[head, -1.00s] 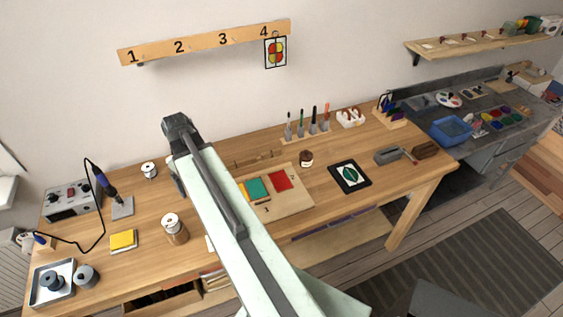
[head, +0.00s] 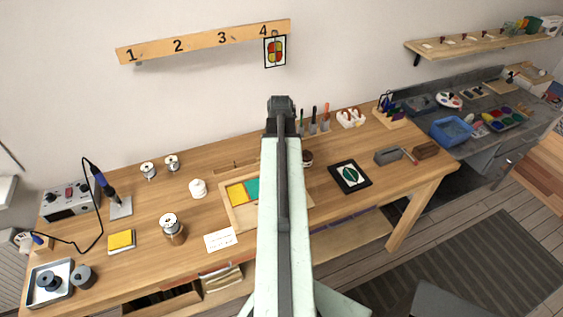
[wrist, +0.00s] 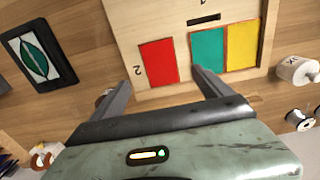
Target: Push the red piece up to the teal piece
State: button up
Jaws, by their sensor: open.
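The red piece (wrist: 158,62) lies flat on a pale wooden board (wrist: 120,14) in the wrist view, with a gap of bare board between it and the teal piece (wrist: 207,48). A yellow piece (wrist: 242,44) lies against the far side of the teal one. In the head view the teal piece (head: 252,189) and yellow piece (head: 236,193) show left of my arm, and the red piece is hidden behind it. My gripper (wrist: 160,88) is open and empty, its fingers apart on either side of the red piece's near end in the picture; whether they touch the board I cannot tell.
A framed green leaf panel (head: 349,177) lies right of the board. A dark jar (head: 307,158) stands close to my arm, and a tool rack (head: 318,128) is behind.

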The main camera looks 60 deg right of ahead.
notch_tip(320, 180, down, 8)
jog(key=b, duration=0.7)
jog(key=shift+r, duration=0.3)
jog(key=c, duration=1.5)
jog(key=shift+w+a, duration=0.45)
jog(key=shift+a, duration=0.15)
jog(key=shift+w+a, duration=0.4)
jog(key=shift+a, duration=0.2)
